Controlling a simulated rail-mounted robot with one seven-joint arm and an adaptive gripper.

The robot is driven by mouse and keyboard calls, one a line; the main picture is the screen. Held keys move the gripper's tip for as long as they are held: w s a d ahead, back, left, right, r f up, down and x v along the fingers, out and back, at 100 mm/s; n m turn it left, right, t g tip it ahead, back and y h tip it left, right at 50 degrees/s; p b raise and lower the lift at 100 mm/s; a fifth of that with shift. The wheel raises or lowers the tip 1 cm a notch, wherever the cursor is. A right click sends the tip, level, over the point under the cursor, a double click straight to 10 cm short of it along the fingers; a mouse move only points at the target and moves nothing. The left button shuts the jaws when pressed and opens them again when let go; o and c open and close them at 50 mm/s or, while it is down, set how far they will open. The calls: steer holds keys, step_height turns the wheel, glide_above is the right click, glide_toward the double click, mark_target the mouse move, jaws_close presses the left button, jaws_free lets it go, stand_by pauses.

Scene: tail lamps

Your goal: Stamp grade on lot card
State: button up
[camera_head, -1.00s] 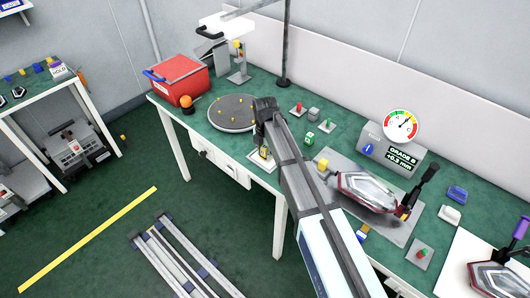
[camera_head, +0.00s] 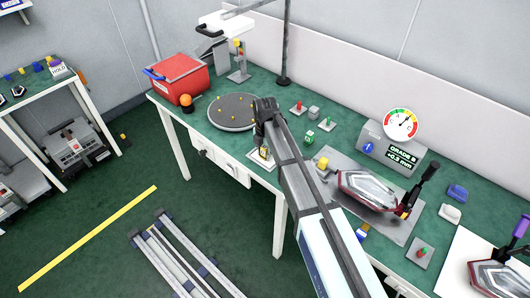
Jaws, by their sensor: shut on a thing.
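My gripper (camera_head: 262,143) is shut on a small dark and yellow thing (camera_head: 264,153), which looks like a stamp. It is held low over a white card (camera_head: 258,163) at the front edge of the green bench, left of centre. The arm covers part of this spot, and I cannot tell whether the stamp touches the card. The grey gauge box (camera_head: 384,143) carries a round dial (camera_head: 402,123) and a display (camera_head: 403,158) reading "GRADE B" and "+0.3 mm". A red-knobbed piece (camera_head: 298,106) and a green-knobbed piece (camera_head: 328,123) stand on small pale plates behind the arm.
A grey round plate (camera_head: 234,111) with yellow pegs lies behind my gripper. A red box (camera_head: 178,80) stands at the left end. A tail lamp (camera_head: 368,190) sits on a grey mat right of my arm. A green cube (camera_head: 309,138) and a dark post (camera_head: 285,45) stand near.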

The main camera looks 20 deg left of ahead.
steer(key=shift+r+p, duration=2)
steer(key=shift+r, duration=1.5)
